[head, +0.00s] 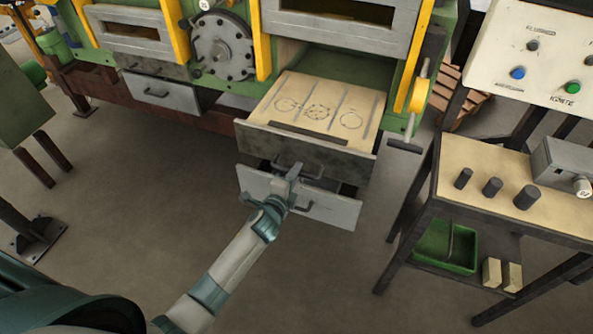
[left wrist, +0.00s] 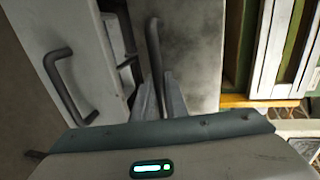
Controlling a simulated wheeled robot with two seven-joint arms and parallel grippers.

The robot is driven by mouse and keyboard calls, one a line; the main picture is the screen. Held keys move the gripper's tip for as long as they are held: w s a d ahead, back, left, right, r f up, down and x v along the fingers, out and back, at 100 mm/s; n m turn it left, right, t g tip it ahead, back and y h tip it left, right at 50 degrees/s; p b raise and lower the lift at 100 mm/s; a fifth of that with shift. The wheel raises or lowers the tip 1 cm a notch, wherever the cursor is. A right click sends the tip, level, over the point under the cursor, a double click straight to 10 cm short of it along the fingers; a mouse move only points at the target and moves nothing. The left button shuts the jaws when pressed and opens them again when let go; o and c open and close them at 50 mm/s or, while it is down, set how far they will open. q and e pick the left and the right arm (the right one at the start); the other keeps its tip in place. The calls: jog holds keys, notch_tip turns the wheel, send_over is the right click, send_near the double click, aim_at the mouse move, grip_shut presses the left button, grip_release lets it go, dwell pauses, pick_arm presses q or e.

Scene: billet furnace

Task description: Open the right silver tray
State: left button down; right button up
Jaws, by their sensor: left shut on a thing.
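The right silver tray (head: 335,209) is a low drawer with a light grey front and a dark bar handle (head: 306,208). Its front stands out from the machine, with a dark gap behind it. In the left wrist view the silver front (left wrist: 75,30) and its handle (left wrist: 68,88) are at the left, apart from my fingers. Above it is a pulled-out dark grey drawer (head: 340,158) with a beige patterned top. My left gripper (head: 292,174) is shut on the dark drawer's handle (left wrist: 153,45), which runs between its fingertips (left wrist: 160,97). My right gripper is not visible.
A left silver drawer (head: 165,93) sits shut under the machine. A control table (head: 520,170) with knobs stands at the right, with a green bin (head: 446,247) on its lower shelf. The floor (head: 130,210) before the drawers is clear.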

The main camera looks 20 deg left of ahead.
pick_arm(q)
jog(key=c, duration=1.8)
grip_release()
jog(key=shift+o, duration=0.2)
jog(key=b+v, duration=0.3)
jog(key=v, duration=1.4)
jog(key=shift+s, duration=0.2)
